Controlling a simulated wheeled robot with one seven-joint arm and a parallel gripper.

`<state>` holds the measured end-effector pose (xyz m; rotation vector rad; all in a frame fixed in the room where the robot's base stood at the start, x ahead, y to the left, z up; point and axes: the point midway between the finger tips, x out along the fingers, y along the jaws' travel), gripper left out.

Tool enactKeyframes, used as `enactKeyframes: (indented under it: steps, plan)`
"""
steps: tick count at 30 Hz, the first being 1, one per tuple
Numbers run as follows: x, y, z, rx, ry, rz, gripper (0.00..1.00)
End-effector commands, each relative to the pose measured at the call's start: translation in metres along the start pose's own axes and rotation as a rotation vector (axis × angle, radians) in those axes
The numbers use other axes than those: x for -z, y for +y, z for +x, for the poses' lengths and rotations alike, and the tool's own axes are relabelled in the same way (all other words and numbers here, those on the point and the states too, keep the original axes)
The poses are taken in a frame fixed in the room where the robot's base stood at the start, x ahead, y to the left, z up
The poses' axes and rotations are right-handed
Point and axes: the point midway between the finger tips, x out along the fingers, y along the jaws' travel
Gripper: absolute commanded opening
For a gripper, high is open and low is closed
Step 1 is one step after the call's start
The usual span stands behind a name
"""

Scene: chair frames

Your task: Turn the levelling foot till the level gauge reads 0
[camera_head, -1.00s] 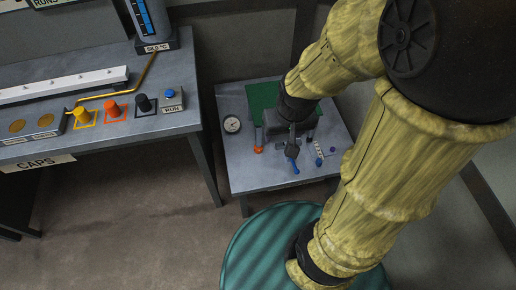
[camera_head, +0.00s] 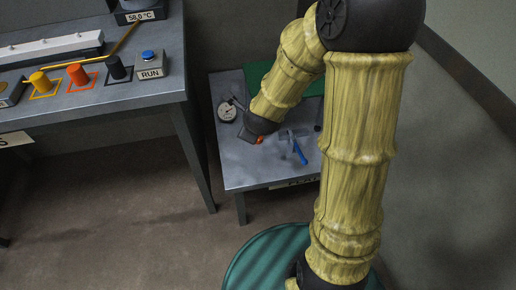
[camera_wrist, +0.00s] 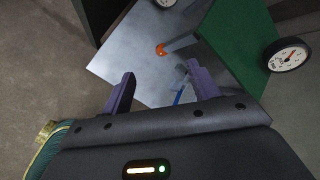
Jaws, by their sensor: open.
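A round white dial gauge (camera_head: 227,111) sits at the left of the small grey table (camera_head: 240,175) in the head view. The wrist view shows a white dial with a red needle (camera_wrist: 288,55) at the right, beside a green panel (camera_wrist: 235,40), and part of another dial (camera_wrist: 165,3) at the top edge. Their readings are too small to tell. I cannot tell which part is the levelling foot. An orange-ended grey rod (camera_wrist: 162,48) lies ahead of the fingers. My gripper (camera_wrist: 158,74) is open and empty above the table; its fingers are not clear in the head view.
A blue-handled part (camera_head: 299,151) stands on the small table, and its blue handle (camera_wrist: 178,97) shows between my fingers. The left bench (camera_head: 120,93) carries yellow, orange and black caps and a RUN button box (camera_head: 150,64). Floor between bench and table is clear.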

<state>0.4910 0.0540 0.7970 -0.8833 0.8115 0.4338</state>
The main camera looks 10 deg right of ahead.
Motion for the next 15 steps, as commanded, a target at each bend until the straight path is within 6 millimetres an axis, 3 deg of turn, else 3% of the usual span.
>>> enactKeyframes:
  steps: [1,9,15]
  plan:
    - [0.010,0.012,0.027,0.019,0.003,0.117,0.60]
    - [0.036,0.034,0.098,0.144,0.004,0.774,0.60]
    - [0.050,0.042,0.123,0.215,-0.003,1.093,0.60]
